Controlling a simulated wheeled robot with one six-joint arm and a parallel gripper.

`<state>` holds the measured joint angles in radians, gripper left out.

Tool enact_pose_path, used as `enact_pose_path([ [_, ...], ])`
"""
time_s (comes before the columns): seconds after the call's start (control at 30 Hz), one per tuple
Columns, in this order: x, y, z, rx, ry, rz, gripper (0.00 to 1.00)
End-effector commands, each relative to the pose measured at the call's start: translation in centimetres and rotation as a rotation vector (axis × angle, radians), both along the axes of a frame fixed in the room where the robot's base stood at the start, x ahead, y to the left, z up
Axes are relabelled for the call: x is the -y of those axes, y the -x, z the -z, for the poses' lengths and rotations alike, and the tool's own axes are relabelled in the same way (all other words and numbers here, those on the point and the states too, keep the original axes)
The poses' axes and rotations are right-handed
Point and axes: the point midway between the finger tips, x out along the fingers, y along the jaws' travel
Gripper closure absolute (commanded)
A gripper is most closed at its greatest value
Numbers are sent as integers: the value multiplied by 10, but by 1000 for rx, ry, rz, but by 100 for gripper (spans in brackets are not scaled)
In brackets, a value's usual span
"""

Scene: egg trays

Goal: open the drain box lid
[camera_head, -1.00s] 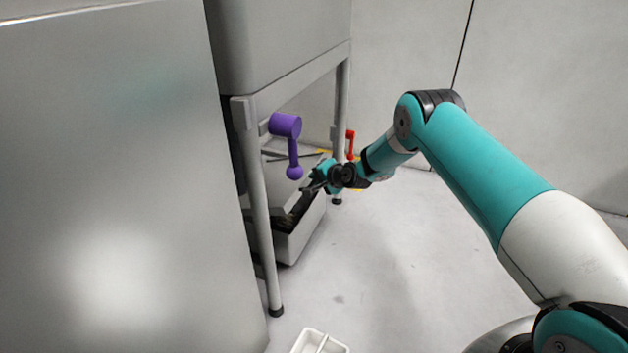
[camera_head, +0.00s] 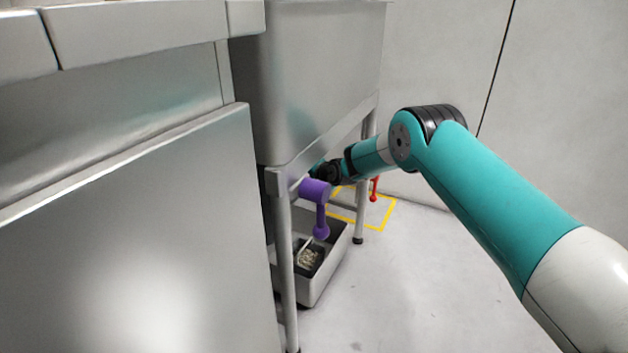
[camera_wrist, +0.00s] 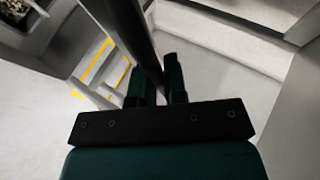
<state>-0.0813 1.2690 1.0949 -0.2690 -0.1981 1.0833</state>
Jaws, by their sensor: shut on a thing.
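The grey drain box (camera_head: 318,288) sits on the floor under the steel sink unit. Its top is open at the near part, and pale contents show inside a dark compartment. My gripper (camera_head: 317,169) is under the unit's frame, above the far part of the box; its fingertips are largely hidden behind the purple handle and frame. In the wrist view, the two green fingers (camera_wrist: 157,84) are closed on a long, thin grey plate (camera_wrist: 125,32) seen almost edge-on. It looks like the box lid, raised from the box. The lid cannot be made out in the head view.
A purple handle (camera_head: 316,192) hangs from the frame close to my gripper. A red handle (camera_head: 375,190) is behind, near yellow floor marking (camera_head: 385,222). The floor to the right is clear.

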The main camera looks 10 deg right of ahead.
Motion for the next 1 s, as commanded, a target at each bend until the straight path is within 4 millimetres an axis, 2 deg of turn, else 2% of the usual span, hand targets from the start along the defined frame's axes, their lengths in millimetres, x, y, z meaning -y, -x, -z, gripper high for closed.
enact_pose_path([
  [0.4, -4, -3, -4, 9, 2, 2, 100],
  [0.43, -5, -3, -4, 9, 2, 2, 83],
  [0.5, -5, -3, -4, 8, 1, 1, 67],
  [0.53, -5, -2, -3, 8, 1, 0, 63],
  [0.83, -4, -1, -4, 4, 1, 0, 63],
  [1.0, 1, 10, -14, 3, 1, 1, 63],
])
